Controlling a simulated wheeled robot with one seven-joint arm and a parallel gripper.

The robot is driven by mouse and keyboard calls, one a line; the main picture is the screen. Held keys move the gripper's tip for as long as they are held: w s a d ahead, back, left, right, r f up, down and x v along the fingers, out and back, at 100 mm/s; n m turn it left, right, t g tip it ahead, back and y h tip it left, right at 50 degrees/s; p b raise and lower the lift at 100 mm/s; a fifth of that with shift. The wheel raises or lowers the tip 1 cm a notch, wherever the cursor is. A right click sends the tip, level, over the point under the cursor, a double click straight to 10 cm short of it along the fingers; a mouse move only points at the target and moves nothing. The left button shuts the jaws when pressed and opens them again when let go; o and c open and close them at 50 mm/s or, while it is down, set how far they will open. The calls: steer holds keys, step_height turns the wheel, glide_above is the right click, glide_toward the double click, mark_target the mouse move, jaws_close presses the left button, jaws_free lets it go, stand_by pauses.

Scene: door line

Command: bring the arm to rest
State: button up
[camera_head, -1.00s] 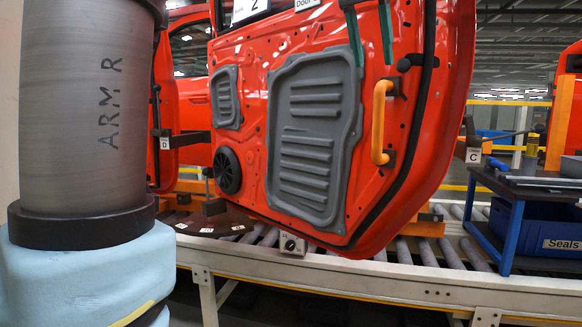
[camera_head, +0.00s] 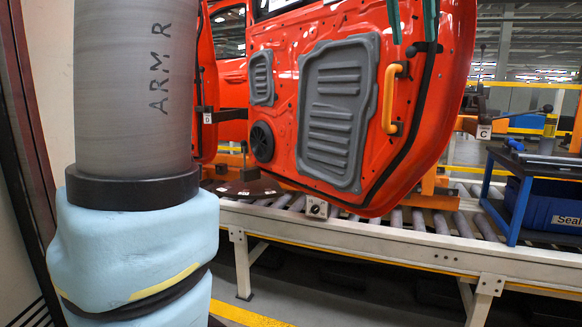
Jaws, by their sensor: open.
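My arm shows at the left of the head view as a grey cylinder marked "ARM R" above a pale blue padded joint with a yellow stripe. It hangs in front of the conveyor and touches nothing that I can see. My gripper is outside the view, so I cannot see its jaws or whether anything is between them.
A red door (camera_head: 455,60) with a yellow handle (camera_head: 390,98) stands over the roller conveyor (camera_head: 330,238). At right, a dark bench (camera_head: 540,165) holds tools above a blue "Seals" bin (camera_head: 548,210). Floor in front of the conveyor (camera_head: 350,300) looks clear.

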steer(key=w+a+f+n+y, duration=0.1)
steer(key=w+a+f+n, duration=0.2)
steer(key=f, duration=0.5)
steer(key=w+a+f+p, duration=0.1)
steer(key=w+a+f, duration=0.1)
steer(key=a+f, duration=0.55)
steer(key=w+a+f+n+y, duration=0.1)
steer(key=w+a+f+n, duration=0.15)
steer(key=f, duration=0.65)
steer(key=s+a+f+n, duration=0.1)
steer(key=s+a+f, duration=0.4)
steer(key=a+f, duration=0.2)
steer(key=s+a+f+n+g+y, duration=0.1)
steer(key=s+a+f, duration=0.4)
steer(key=f, duration=0.6)
steer(key=shift+a+f+n+g+p, duration=0.2)
steer(key=shift+a+n+g+p, duration=0.15)
steer(key=shift+a, duration=0.8)
steer(key=shift+c, duration=0.4)
